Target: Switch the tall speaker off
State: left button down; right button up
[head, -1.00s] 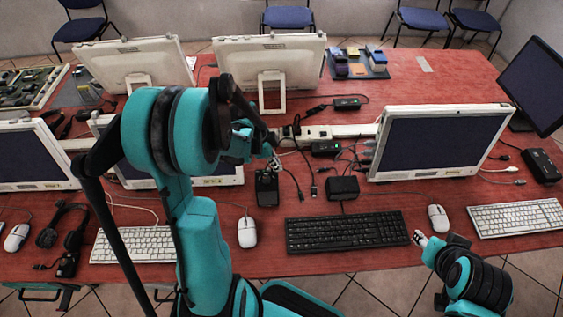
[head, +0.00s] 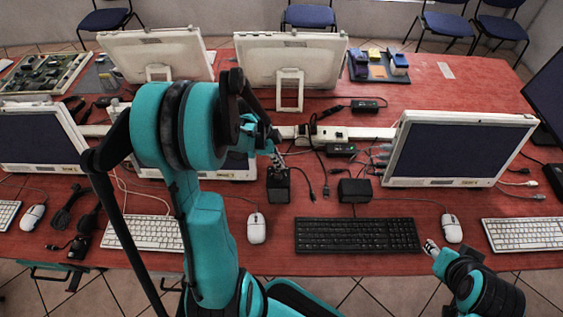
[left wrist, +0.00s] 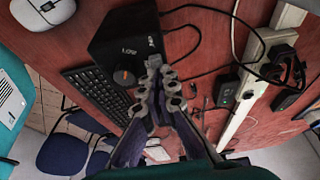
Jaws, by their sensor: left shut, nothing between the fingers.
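The tall speaker (head: 278,190) is a black upright box on the red table, left of the black keyboard. In the left wrist view the speaker (left wrist: 122,38) shows a round dark knob with an orange mark (left wrist: 124,77) and small light lettering. My left gripper (head: 279,163) is at the speaker's top in the head view, its fingers together and empty. In the left wrist view its fingertips (left wrist: 160,72) are right beside the knob; I cannot tell whether they touch it. My right gripper (head: 430,247) is low at the right, away from the speaker, too small to read.
A shorter black box (head: 355,191) stands right of the speaker. The black keyboard (head: 357,235) and a white mouse (head: 256,228) lie in front. A white power strip (head: 345,133) with adapters and loose cables runs behind. A monitor (head: 460,150) stands at the right.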

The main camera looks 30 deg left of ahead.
aim_at(289, 167)
pick_arm(q)
jog(key=w+d, duration=0.2)
jog(key=shift+d+f, duration=0.1)
jog(key=shift+d, duration=0.3)
jog(key=shift+d+r, duration=0.2)
jog(key=shift+r, duration=0.55)
jog(key=p+v, duration=0.3)
jog(key=v, duration=0.5)
jog(key=shift+a+r, duration=0.2)
jog(key=shift+r, duration=0.05)
jog(key=shift+s, duration=0.1)
